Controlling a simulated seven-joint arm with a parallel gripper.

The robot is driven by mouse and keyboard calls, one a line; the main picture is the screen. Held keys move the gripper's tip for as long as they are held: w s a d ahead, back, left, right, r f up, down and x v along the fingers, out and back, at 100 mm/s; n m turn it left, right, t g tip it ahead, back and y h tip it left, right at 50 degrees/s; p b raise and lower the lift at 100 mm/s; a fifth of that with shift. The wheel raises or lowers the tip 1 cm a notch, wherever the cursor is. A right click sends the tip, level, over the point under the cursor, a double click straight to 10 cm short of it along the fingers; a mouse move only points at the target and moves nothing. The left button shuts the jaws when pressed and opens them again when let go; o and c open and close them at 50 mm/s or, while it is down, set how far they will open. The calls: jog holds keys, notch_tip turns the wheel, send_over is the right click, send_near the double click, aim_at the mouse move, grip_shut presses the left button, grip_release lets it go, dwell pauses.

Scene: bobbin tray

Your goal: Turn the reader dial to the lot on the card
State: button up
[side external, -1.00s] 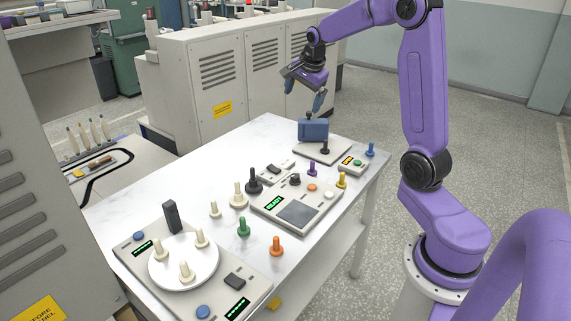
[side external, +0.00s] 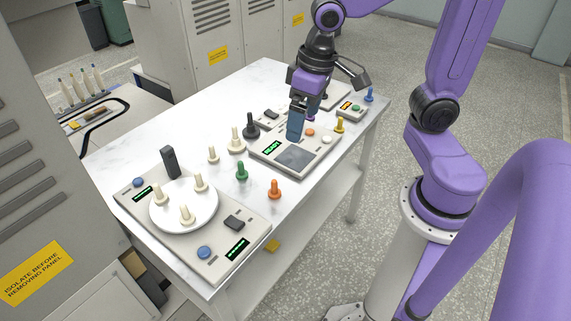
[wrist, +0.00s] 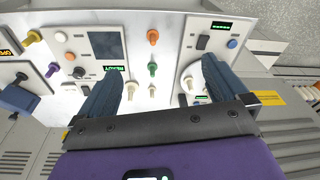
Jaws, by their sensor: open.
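The reader is the grey panel (side external: 262,163) in the middle of the table, with a green READY display (side external: 271,148), a dark square pad (side external: 294,158), and orange and white buttons. It is at upper left in the wrist view, with its READY display (wrist: 113,69) and dark round dial (wrist: 79,72). In the side view the dial is hidden behind my gripper (side external: 298,128). My gripper is open and empty, pointing down above the reader. In the wrist view, my gripper (wrist: 163,68) has its left finger beside the READY display. I cannot make out a card with a lot.
A turntable device (side external: 233,255) with white pegs on a disc (side external: 205,219) stands front left. Loose white, green (side external: 242,170), orange (side external: 274,188), black (side external: 252,125) and yellow (side external: 340,125) bobbins stand around the reader. The table's back left (side external: 190,120) is bare.

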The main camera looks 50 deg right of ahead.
jog(key=s+n, duration=0.3)
jog(key=s, duration=0.1)
jog(key=s+f+n, duration=0.1)
jog(key=s+n, duration=0.2)
jog(key=s, duration=0.1)
jog(key=s+f+n+g, duration=0.1)
jog(key=s+n, duration=0.2)
jog(key=s, duration=0.2)
jog(key=shift+a+f+n, duration=0.15)
jog(key=shift+a+n, duration=0.05)
jog(key=shift+n, duration=0.1)
jog(key=shift+c, duration=1.2)
jog(key=c, duration=0.5)
jog(key=w+m, duration=0.2)
jog(key=w, duration=1.1)
jog(key=w+d+f+m, duration=0.2)
jog(key=w+d, duration=1.2)
jog(key=w, duration=0.3)
jog(key=w+d+f+m, duration=0.1)
jog(key=w+d+f, duration=0.1)
jog(key=d, duration=0.4)
jog(key=w+d+f+m, duration=0.1)
jog(key=w+d, duration=0.1)
jog(key=d, duration=0.5)
jog(key=shift+h, duration=0.4)
jog(key=f, duration=1.7)
jog(key=shift+s+a, duration=0.15)
jog(key=shift+a, duration=0.1)
jog(key=c, duration=1)
